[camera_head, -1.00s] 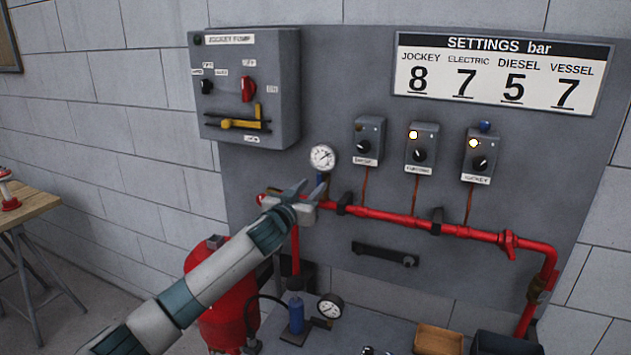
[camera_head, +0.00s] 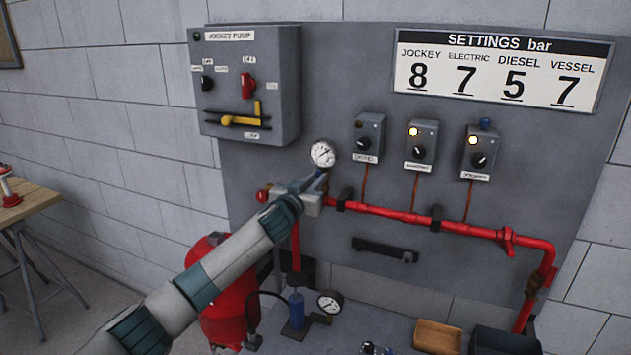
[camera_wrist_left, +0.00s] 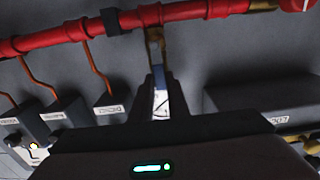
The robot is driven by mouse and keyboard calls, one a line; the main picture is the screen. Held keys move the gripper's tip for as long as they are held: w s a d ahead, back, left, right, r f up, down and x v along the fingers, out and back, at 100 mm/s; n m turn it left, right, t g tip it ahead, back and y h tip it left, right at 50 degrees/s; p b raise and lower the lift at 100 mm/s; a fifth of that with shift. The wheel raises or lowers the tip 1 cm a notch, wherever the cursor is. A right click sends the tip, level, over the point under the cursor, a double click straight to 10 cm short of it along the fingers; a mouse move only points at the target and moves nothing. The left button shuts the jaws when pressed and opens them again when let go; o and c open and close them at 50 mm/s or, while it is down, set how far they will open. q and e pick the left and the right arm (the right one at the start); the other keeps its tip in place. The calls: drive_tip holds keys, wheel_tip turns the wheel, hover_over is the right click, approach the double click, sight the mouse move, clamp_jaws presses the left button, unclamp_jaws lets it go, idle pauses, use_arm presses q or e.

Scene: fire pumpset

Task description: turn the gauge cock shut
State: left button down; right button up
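The gauge cock's blue handle (camera_wrist_left: 160,98) hangs from a brass body (camera_wrist_left: 156,45) on the red pipe in the left wrist view. My left gripper (camera_wrist_left: 159,92) has its two dark fingers along both sides of the handle and looks shut on it. In the head view, my left gripper (camera_head: 309,184) is just below the round white pressure gauge (camera_head: 323,153). It hides most of the cock; a bit of blue shows beside the fingers. My right gripper is in neither view.
The red pipe (camera_head: 390,212) runs right from the cock along the grey panel. Three small switch boxes (camera_head: 421,147) sit above it. The jockey pump box (camera_head: 246,85) is up left. A red vessel (camera_head: 222,300) stands below my left arm.

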use_arm(q)
drive_tip(key=shift+a+f+n, duration=0.1)
drive_tip(key=shift+n, duration=0.2)
drive_tip(key=w+a+f+n+b, duration=0.2)
drive_tip(key=a+f+n, duration=0.2)
drive_tip(key=n, duration=1.3)
drive_tip(key=shift+a+f+n+b, duration=0.3)
drive_tip(key=shift+f, duration=0.4)
drive_tip(key=c, duration=1.7)
unclamp_jaws()
drive_tip(key=shift+s+a+r, duration=0.1)
